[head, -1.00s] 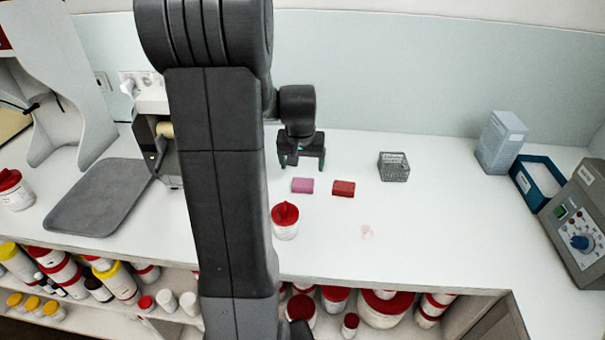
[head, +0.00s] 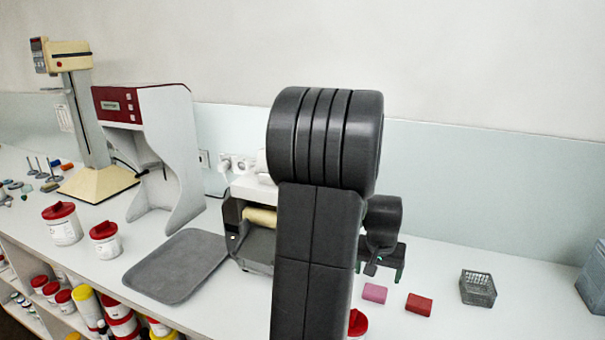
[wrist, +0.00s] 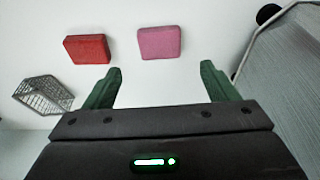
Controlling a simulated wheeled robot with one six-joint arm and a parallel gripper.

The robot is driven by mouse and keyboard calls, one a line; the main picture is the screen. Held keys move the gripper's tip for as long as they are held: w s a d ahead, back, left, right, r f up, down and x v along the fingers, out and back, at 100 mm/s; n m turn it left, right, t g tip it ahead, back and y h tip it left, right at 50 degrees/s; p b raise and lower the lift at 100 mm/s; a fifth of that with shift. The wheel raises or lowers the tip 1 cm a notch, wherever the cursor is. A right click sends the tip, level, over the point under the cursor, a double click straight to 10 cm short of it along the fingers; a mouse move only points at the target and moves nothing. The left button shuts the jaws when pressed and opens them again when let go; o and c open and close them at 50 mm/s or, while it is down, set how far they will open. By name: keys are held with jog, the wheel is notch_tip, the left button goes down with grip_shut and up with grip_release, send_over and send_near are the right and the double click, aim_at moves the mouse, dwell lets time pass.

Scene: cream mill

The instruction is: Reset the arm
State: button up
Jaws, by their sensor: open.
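My gripper (head: 385,272) hangs over the white counter, behind the pink and red blocks in the head view. In the wrist view its two green fingers (wrist: 160,88) are spread apart with nothing between them. The pink block (wrist: 160,43) lies on the counter beyond the fingertips, and the red block (wrist: 87,49) lies to its left. In the head view the pink block (head: 374,293) is left of the red block (head: 419,304). My dark arm covers part of the counter and the machine behind it.
A wire basket (head: 478,289) stands right of the blocks. A red-lidded tub (head: 357,324) is partly hidden by my arm. A grey tray (head: 178,265) and a roller machine (head: 252,235) are to the left. Two red-lidded tubs and a tall white-and-red device (head: 160,150) stand further left.

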aim_at(375, 291)
jog(key=x, duration=0.9)
jog(key=shift+r+p, duration=0.25)
jog(key=shift+p, duration=0.1)
